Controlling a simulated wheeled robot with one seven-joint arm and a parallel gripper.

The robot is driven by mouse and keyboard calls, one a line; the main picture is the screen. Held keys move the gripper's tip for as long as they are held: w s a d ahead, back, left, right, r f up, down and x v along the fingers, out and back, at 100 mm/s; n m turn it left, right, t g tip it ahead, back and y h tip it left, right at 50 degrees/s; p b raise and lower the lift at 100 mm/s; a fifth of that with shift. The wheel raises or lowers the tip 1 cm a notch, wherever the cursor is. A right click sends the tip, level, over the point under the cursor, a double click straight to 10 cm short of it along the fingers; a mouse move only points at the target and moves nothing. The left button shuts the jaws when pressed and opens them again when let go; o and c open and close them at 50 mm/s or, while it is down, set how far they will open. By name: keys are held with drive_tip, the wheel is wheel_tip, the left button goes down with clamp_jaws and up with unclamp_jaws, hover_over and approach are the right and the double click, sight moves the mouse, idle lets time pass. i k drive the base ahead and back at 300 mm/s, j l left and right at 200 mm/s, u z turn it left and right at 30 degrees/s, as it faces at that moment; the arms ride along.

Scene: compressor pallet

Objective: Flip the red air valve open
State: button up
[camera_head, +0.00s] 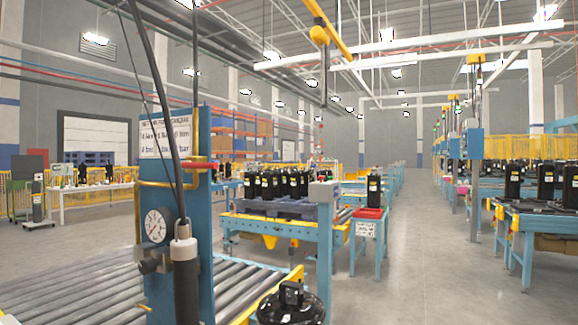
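A red lever (199,164), which looks like the air valve's handle, sits on the side of a blue post (203,225) in the left half of the head view. It lies about level, across the line of the vertical yellow pipe (196,130) above it. A round white gauge (155,226) is mounted lower on the same post. A dark cable passes in front of the post close to the lever's left end, so the valve body is partly hidden. My gripper is not in view.
A grey and black cylinder (185,275) hangs on cables in front of the post. A roller conveyor (75,285) runs behind it, and a black compressor (291,306) stands at the bottom edge. A pallet (285,208) of black compressors is beyond. The right-hand aisle floor (425,270) is clear.

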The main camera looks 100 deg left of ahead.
sight(189, 164)
drive_tip(key=u, duration=2.8)
